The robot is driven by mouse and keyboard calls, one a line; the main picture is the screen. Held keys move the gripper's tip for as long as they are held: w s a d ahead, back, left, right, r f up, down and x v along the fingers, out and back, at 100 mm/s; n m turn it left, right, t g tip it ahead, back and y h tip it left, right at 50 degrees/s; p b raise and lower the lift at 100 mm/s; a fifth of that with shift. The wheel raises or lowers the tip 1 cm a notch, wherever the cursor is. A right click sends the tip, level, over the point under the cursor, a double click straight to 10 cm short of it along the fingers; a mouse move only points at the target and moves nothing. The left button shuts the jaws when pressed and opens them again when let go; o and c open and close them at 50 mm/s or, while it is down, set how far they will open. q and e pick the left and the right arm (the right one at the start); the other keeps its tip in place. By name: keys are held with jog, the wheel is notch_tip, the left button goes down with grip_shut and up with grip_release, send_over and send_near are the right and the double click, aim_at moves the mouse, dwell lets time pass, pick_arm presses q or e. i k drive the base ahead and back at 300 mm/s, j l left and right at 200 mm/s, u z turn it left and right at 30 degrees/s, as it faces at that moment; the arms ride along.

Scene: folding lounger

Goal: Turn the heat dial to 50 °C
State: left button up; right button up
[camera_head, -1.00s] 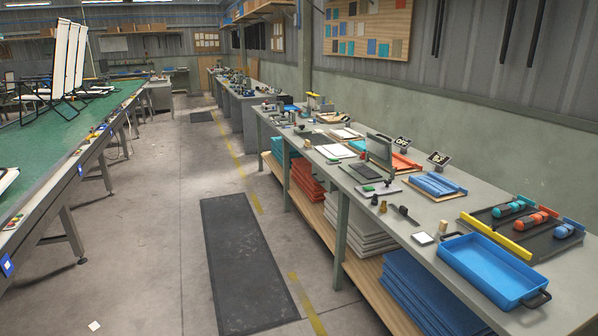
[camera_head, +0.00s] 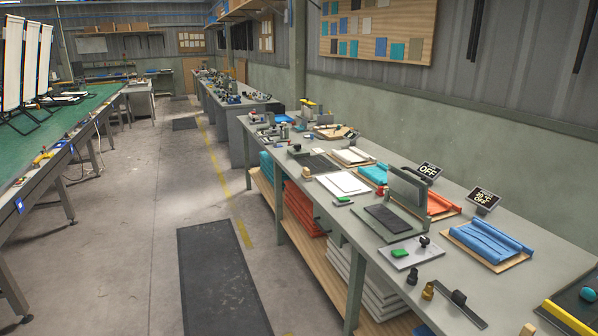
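A small tilted display (camera_head: 484,198) on the workbench (camera_head: 330,228) appears to read 20 °C and OFF, in small text. A second display (camera_head: 429,171) to its left reads OFF. A light grey plate (camera_head: 411,262) near the front of the bench carries a green button (camera_head: 401,253) and a black knob (camera_head: 424,241). I cannot tell whether this knob is the heat dial, and no scale is readable. Behind the plate is a dark flat press-like device (camera_head: 388,219) with a raised grey lid (camera_head: 407,190). Neither gripper is in view.
Blue folded fabric (camera_head: 485,241) lies on a board right of the plate. Small dark and brass parts (camera_head: 428,290) stand near the bench's front edge. A dark floor mat (camera_head: 222,280) lies in the open aisle. A green conveyor (camera_head: 60,125) runs along the left.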

aim_at(425, 241)
jog(key=i+j+z, duration=0.1)
jog(key=i+z, duration=0.2)
jog(key=i, duration=0.2)
jog(key=i+j+z, duration=0.3)
jog(key=i, duration=0.2)
jog(key=i+j+z, duration=0.3)
jog(key=i, duration=0.15)
jog(key=l, duration=0.1)
